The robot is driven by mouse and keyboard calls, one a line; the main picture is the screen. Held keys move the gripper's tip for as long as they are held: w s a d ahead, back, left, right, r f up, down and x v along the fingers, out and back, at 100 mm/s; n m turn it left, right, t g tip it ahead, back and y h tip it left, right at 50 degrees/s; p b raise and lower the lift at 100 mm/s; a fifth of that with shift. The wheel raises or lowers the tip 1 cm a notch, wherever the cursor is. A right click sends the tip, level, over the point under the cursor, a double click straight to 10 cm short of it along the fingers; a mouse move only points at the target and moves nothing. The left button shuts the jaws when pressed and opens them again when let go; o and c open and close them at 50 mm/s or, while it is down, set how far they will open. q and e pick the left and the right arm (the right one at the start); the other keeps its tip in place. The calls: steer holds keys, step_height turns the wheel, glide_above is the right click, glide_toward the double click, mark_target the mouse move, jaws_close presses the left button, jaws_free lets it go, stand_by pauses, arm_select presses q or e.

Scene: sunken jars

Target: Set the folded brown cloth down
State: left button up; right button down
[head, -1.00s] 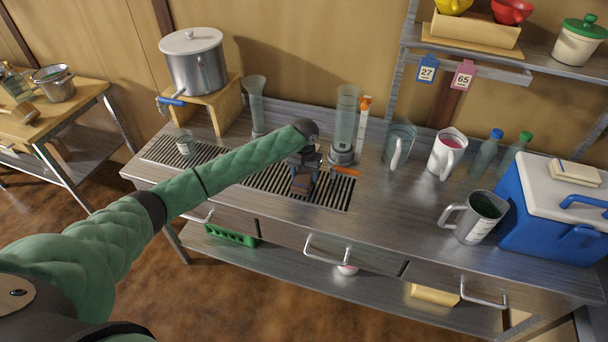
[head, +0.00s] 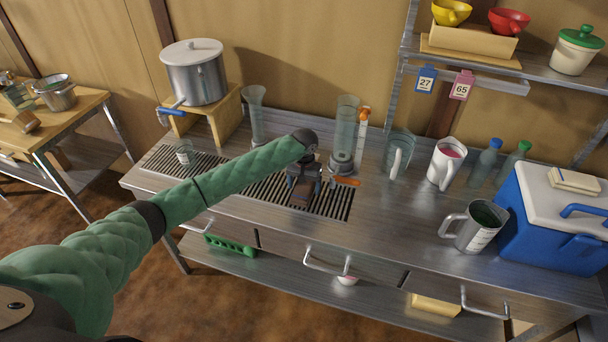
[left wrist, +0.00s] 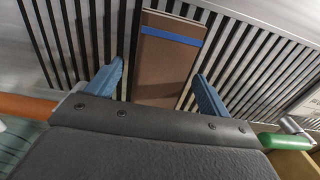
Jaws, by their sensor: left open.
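The folded brown cloth (left wrist: 163,62) lies on the slatted drain grate in the left wrist view, with a blue band across it near its far end. In the head view the cloth (head: 301,194) shows on the grate below my left gripper (head: 304,185). In the left wrist view my left gripper (left wrist: 160,85) is open, with one blue finger on each side of the cloth and a gap between each finger and the cloth. The near end of the cloth is hidden by the gripper body. My right gripper is not in view.
The grate (head: 330,202) is set in the steel counter. A jug (head: 472,225) and a blue cooler (head: 545,225) stand further right.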

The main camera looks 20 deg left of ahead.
mark_target(304, 187)
arm_select(q)
step_height(304, 187, up, 2)
steer(key=shift+r+b, duration=0.25)
steer(key=shift+b, duration=0.4)
step_height(304, 187, up, 9)
steer(key=b, duration=0.2)
steer(key=shift+f+b, duration=0.15)
steer(key=shift+b, duration=0.25)
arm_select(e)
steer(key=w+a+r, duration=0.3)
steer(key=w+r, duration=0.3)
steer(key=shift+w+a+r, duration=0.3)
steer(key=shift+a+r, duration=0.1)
arm_select(q)
steer(key=shift+f, duration=0.1)
